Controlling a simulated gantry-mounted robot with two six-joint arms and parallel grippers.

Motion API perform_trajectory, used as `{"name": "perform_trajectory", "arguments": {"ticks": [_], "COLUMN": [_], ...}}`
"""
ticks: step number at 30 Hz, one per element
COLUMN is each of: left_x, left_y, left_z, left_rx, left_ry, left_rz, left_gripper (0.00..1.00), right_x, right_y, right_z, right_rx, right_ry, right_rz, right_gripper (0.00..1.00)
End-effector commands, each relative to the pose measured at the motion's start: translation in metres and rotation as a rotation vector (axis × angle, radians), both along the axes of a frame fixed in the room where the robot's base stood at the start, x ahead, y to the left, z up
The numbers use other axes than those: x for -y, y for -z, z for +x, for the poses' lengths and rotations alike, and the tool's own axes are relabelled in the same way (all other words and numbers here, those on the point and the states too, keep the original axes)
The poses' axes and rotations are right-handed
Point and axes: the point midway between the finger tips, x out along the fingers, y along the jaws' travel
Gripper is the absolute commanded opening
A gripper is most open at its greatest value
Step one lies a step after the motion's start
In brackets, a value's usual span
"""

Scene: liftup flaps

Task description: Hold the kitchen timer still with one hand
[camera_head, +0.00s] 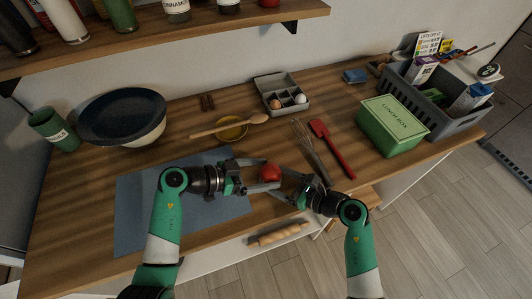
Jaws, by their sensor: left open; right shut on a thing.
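The kitchen timer appears to be the round red object (269,172), just right of the blue-grey mat, between my two grippers. My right gripper (283,184) reaches in from the right and is shut on the timer's right side. My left gripper (257,178) is open, with its fingers pointing right, close to the timer's left side. Whether the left fingers touch the timer I cannot tell. The lower part of the timer is hidden by the fingers.
The blue-grey mat (140,209) lies under my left arm. A whisk (312,152) and a red spatula (331,148) lie right of the timer. Behind are a yellow bowl with a wooden spoon (232,126) and an egg box (281,93). A green lunch box (393,127) stands right.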

Motion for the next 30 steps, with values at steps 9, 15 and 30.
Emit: {"name": "perform_trajectory", "arguments": {"ticks": [9,15,30], "left_x": [0.004,-0.037,-0.05], "left_y": [0.0,-0.02,-0.074], "left_z": [-0.009,-0.033,-0.078], "left_rx": [0.003,0.004,0.077], "left_ry": [-0.241,-0.241,-0.16], "left_rz": [-0.004,-0.005,-0.015], "left_gripper": [1.0,1.0,1.0], "right_x": [0.0,0.0,0.0], "right_y": [0.0,0.0,0.0], "right_z": [0.0,0.0,0.0], "right_rx": [0.001,0.0,0.0], "right_ry": [0.001,0.0,0.0], "right_rz": [0.001,0.0,0.0], "right_gripper": [0.26,0.26,0.26]}}
